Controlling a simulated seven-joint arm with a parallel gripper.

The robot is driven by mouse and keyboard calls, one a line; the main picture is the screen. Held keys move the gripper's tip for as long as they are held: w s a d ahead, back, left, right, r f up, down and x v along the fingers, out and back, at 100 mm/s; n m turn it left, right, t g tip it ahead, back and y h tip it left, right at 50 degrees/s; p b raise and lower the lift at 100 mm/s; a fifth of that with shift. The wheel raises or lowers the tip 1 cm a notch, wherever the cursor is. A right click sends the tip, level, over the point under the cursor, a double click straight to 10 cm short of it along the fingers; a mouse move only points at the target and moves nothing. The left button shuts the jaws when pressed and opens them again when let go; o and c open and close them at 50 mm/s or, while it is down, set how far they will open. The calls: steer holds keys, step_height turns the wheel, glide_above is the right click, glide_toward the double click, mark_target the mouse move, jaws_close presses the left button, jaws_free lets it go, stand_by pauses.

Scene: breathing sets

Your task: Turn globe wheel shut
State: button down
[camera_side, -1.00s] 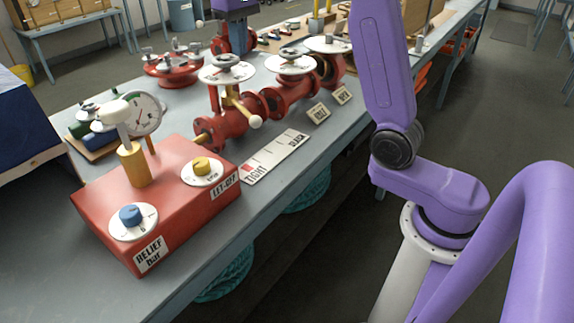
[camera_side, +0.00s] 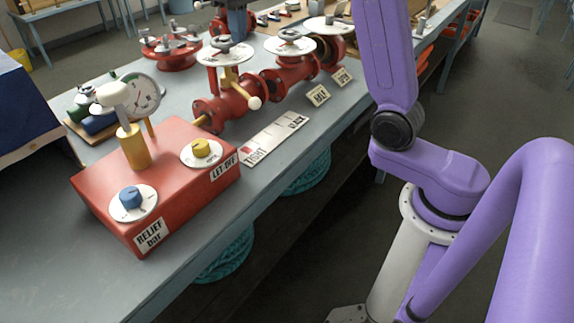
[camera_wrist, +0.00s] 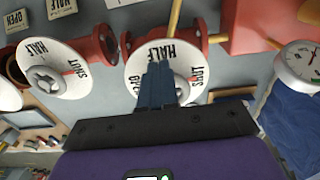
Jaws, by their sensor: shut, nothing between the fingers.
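Several white wheel discs top the red valve row in the side view. The nearest (camera_side: 226,54) has a metal hub and stands over a yellow stem. I cannot tell which one is named globe. In the wrist view, a white disc (camera_wrist: 138,62) printed HALF and SHUT lies just beyond my gripper (camera_wrist: 158,72). A grey hub and a small red mark show beside the fingers, which hide part of the disc. My gripper is shut and empty; whether its tips touch the disc I cannot tell. A second marked disc (camera_wrist: 52,68) is to the left.
A red box (camera_side: 160,185) with RELIEF and LET-OFF dials stands at the near left, with a gauge (camera_side: 143,96) behind it. A TIGHT-to-SLACK strip (camera_side: 276,138) lies along the bench edge. Another red fitting (camera_side: 168,55) stands behind the valves.

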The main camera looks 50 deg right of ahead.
steer(key=shift+a+f, duration=0.5)
steer(key=shift+f, duration=0.15)
stand_by(0.3)
steer(key=shift+s, duration=0.25)
steer(key=shift+r, duration=0.3)
steer(key=r, duration=0.5)
steer(key=shift+d+r, duration=0.3)
steer(key=shift+r, duration=0.05)
steer(key=shift+w+d+f, duration=0.1)
steer(key=shift+w+f, duration=0.05)
steer(key=shift+f, duration=1.35)
steer(key=shift+w+d+f, duration=0.1)
steer(key=shift+f, duration=1.4)
